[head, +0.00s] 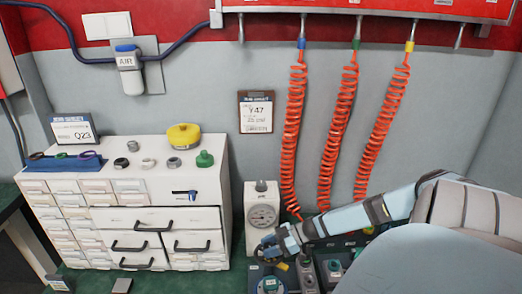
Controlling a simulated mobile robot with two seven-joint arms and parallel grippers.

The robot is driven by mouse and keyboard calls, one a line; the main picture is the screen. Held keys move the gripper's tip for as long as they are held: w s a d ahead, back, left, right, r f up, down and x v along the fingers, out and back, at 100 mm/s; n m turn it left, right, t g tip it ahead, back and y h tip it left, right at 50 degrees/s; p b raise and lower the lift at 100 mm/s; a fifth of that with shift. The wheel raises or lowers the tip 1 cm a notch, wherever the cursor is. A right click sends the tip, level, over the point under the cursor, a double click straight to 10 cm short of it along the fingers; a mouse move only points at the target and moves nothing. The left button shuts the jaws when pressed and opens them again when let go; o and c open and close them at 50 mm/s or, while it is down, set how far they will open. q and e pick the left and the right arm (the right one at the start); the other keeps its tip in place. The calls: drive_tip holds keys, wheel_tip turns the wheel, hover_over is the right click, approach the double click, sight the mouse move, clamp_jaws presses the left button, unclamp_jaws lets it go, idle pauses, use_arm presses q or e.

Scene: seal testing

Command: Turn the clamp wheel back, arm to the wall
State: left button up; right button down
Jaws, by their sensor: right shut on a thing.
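My right arm reaches in from the right, over the bench, in the head view. Its gripper (268,249) is low in front of the white gauge box (260,203). The gripper is shut on a small dark part at the fingertips, which looks like the clamp wheel, mostly hidden by the fingers. I cannot tell how far the wheel is turned. Under and beside the gripper are dark test units with a round dial (271,285). My left gripper is not in view.
A white drawer cabinet (190,190) stands left, with a yellow tape case (184,136), a green fitting (204,159) and rings on top. Several orange coiled hoses (295,130) hang behind my right arm. A clipboard (256,112) hangs on the grey wall (210,90).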

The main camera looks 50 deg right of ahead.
drive_tip(key=shift+n+g+y+b, duration=0.3)
drive_tip(key=shift+n+y+b, duration=0.05)
drive_tip(key=shift+n+y, duration=0.05)
drive_tip(key=c, duration=0.8)
unclamp_jaws()
drive_tip(key=shift+o, duration=0.7)
drive_tip(key=shift+r, duration=0.1)
